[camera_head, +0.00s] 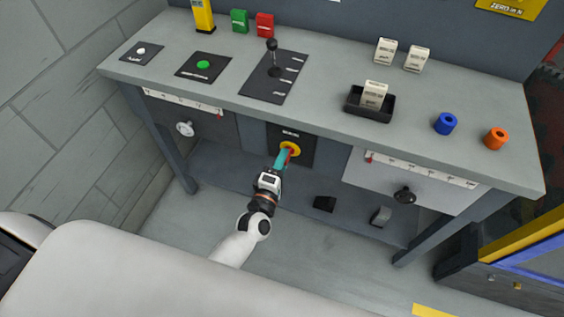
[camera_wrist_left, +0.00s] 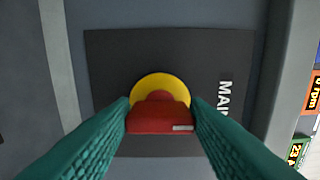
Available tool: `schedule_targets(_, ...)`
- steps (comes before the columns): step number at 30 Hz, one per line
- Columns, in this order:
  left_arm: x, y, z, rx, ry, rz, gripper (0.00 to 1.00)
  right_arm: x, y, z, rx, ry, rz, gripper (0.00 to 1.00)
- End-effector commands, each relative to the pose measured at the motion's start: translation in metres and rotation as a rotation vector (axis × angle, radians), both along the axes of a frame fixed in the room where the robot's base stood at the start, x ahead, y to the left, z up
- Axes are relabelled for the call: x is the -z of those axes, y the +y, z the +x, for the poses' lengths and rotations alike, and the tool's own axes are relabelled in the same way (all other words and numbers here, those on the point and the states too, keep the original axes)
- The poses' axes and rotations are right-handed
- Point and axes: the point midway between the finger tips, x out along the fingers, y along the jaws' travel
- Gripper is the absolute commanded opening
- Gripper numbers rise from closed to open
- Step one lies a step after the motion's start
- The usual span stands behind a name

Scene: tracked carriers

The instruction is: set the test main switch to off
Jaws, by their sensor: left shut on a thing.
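The main switch is a red handle on a yellow round base, set in a dark panel (camera_head: 306,153) under the front edge of the bench. In the left wrist view the red handle (camera_wrist_left: 160,118) sits between the teal fingers, in front of the yellow disc (camera_wrist_left: 160,84), with part of the label "MAIN" beside it. My left gripper (camera_head: 284,158) is shut on the red handle; it also shows in the left wrist view (camera_wrist_left: 161,122). The fingers hide part of the handle in the head view. My right gripper is not in view.
Scales with knobs (camera_head: 185,128) (camera_head: 404,195) flank the switch. A shelf lies below.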

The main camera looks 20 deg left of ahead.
Motion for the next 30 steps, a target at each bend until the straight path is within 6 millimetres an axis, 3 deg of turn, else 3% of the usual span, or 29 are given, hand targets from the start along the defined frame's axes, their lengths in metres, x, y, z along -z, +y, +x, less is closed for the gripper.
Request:
schedule_targets(12,0.001,0.0,-0.001,0.001,0.004,-0.006,0.19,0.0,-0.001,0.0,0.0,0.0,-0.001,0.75)
schedule_targets(13,0.001,0.0,-0.001,0.001,0.004,-0.006,0.45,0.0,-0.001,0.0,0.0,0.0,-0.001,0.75)
schedule_targets(17,0.001,0.0,-0.001,0.001,0.003,-0.006,0.64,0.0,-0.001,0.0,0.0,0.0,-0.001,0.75)
schedule_targets(26,0.001,0.0,-0.002,0.0,0.002,-0.005,0.64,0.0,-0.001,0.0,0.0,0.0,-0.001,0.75)
schedule_targets(30,0.002,0.001,-0.017,0.0,0.003,-0.005,0.64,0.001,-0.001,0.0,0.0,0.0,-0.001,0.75)
